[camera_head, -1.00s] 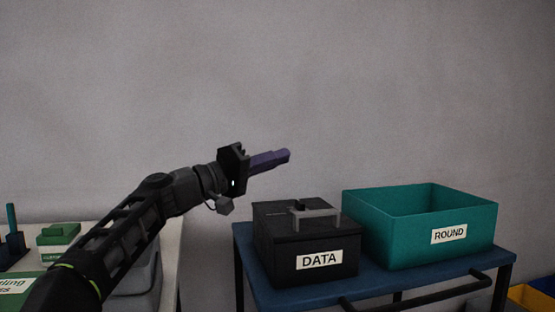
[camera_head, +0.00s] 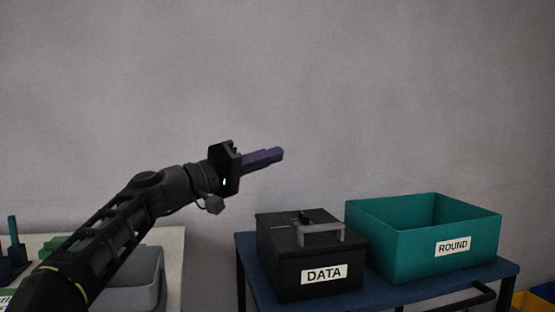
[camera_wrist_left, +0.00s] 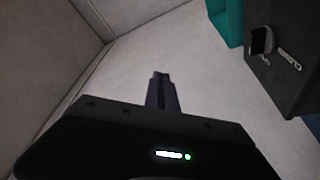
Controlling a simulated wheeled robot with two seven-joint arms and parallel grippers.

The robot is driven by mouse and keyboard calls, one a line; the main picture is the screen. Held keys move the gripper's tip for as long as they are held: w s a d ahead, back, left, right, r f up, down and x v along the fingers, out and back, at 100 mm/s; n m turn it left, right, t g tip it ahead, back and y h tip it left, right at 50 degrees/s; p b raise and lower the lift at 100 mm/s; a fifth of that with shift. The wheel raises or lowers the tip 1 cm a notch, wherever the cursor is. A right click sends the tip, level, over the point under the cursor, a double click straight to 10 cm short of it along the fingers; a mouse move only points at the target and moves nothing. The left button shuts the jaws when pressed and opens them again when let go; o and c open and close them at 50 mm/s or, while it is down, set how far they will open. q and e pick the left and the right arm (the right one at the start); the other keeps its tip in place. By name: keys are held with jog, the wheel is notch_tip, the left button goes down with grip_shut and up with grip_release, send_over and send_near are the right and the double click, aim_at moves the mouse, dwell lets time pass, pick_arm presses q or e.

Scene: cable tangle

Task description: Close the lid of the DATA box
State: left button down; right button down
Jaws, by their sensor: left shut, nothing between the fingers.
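The black DATA box (camera_head: 288,274) stands on the blue cart, with a white DATA label on its front. Its lid (camera_head: 285,226) lies flat on top and looks shut, with a grey handle (camera_head: 320,236) on it. My left gripper (camera_head: 280,153), with purple fingers, is shut and empty. It is in the air above and to the left of the box, apart from it. In the left wrist view the fingers (camera_wrist_left: 161,88) point up the picture, and the dark box (camera_wrist_left: 285,55) is at the right edge. My right gripper is not in view.
A teal ROUND box (camera_head: 400,252), open at the top, stands right of the DATA box on the blue cart (camera_head: 385,290). A grey bin (camera_head: 135,278) sits on a pale table (camera_head: 174,250) at the left. The wall behind is bare.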

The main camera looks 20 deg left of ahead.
pick_arm(q)
jog(key=s+a+f, duration=0.2)
jog(key=s+a, duration=0.2)
jog(key=a, duration=0.2)
jog(key=shift+f, duration=0.4)
